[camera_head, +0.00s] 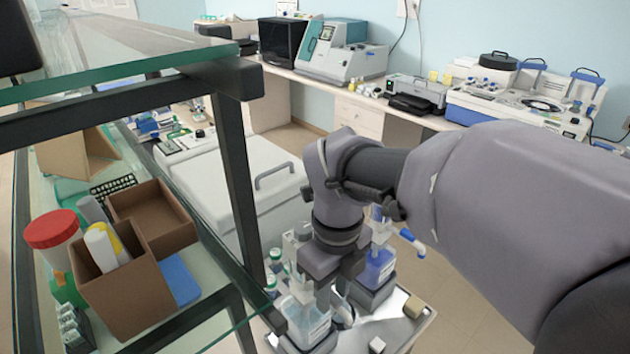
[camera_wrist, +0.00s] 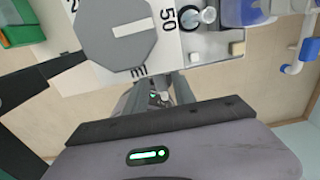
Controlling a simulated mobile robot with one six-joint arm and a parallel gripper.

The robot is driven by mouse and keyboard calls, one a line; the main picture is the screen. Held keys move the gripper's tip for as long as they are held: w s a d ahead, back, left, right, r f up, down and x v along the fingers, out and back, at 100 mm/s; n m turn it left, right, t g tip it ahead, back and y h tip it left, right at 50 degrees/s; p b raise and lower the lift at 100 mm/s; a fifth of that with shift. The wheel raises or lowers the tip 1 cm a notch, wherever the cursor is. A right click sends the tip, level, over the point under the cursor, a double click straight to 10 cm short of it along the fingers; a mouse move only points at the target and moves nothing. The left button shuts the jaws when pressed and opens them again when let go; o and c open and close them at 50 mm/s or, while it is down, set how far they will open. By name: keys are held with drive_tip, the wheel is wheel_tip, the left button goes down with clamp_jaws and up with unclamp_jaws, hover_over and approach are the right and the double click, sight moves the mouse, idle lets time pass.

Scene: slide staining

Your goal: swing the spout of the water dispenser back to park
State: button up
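Two dispenser bottles stand on a small table at the lower middle of the head view. One holds pale blue liquid (camera_head: 308,320) and is partly hidden by my gripper. The other holds darker blue liquid (camera_head: 378,268); a white spout with a blue tip (camera_head: 412,241) sticks out to its right. That spout also shows at the right of the wrist view (camera_wrist: 294,66). I cannot tell for sure which bottle is the water dispenser. My gripper (camera_head: 322,318) points down among the bottles. In the wrist view its fingers (camera_wrist: 163,90) look apart, with nothing clearly held.
Small pale blocks (camera_head: 414,306) lie on the table (camera_head: 395,330). A glass shelf (camera_head: 215,265) with brown boxes (camera_head: 125,298) stands close at the left. Open floor lies right.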

drive_tip(key=shift+r, duration=0.1)
wheel_tip(320, 180, up, 17)
drive_tip(key=p, duration=0.6)
drive_tip(key=shift+r, duration=0.15)
drive_tip(key=n+t+y+b, duration=0.1)
drive_tip(key=n+t+b, duration=0.1)
drive_tip(key=n+b, duration=0.75)
approach(332, 296)
drive_tip(key=s+d+f+n+p, duration=0.1)
drive_tip(key=s+d+n+p, duration=0.1)
drive_tip(key=s+d, duration=0.15)
drive_tip(key=s+f+n+t+b, duration=0.1)
drive_tip(key=f+n, duration=0.2)
drive_tip(key=n, duration=0.1)
drive_tip(key=s+f+n+t+b, duration=0.1)
drive_tip(key=s+f+n+b, duration=0.1)
drive_tip(key=f+n, duration=0.1)
drive_tip(key=s+f+n+t+y+b, duration=0.1)
drive_tip(key=s+f+n+b, duration=0.1)
drive_tip(key=f+n, duration=0.2)
drive_tip(key=shift+s+d+f+n+t, duration=0.15)
drive_tip(key=shift+d+n+t, duration=0.2)
drive_tip(key=shift+n, duration=0.3)
